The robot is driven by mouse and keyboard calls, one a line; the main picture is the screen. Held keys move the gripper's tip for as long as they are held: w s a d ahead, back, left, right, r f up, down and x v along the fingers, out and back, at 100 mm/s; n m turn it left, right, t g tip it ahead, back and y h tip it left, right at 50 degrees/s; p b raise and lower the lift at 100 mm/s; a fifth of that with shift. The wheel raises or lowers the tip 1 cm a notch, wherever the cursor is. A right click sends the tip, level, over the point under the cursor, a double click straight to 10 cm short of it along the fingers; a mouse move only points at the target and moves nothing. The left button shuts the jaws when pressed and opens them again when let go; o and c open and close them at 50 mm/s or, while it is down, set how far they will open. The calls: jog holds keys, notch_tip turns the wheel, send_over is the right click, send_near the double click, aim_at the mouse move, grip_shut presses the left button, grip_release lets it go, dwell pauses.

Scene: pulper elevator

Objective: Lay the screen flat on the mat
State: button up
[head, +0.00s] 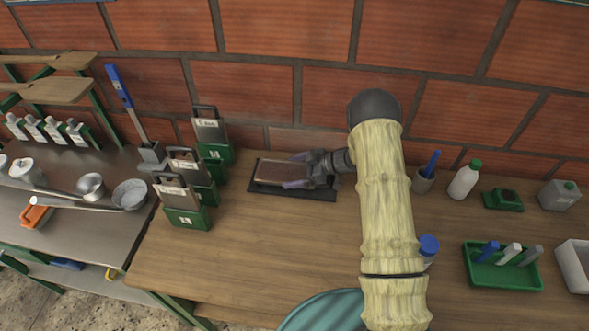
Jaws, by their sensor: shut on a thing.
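The screen (275,172) is a flat brownish rectangle over the dark mat (262,189) on the wooden table, near the brick wall. It looks about level with the mat, but I cannot tell whether it touches it all over. My gripper (308,170) is at the right end of the screen and is shut on it. The jaws and wrist hide that end of the screen and part of the mat. A pale purple patch shows beside the jaws; it is too small to make out.
Three green holders with labelled grey plates (183,217) stand left of the mat. To the right are a cup with a blue handle (423,180), a white bottle (464,181), a green tray (502,268) and a blue-capped container (429,246). The table front of the mat is clear.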

jog(key=o, duration=1)
jog(key=shift+c, duration=0.2)
jog(key=shift+r, duration=0.1)
notch_tip(320, 180, up, 10)
jog(key=b, duration=0.1)
dwell(0.6)
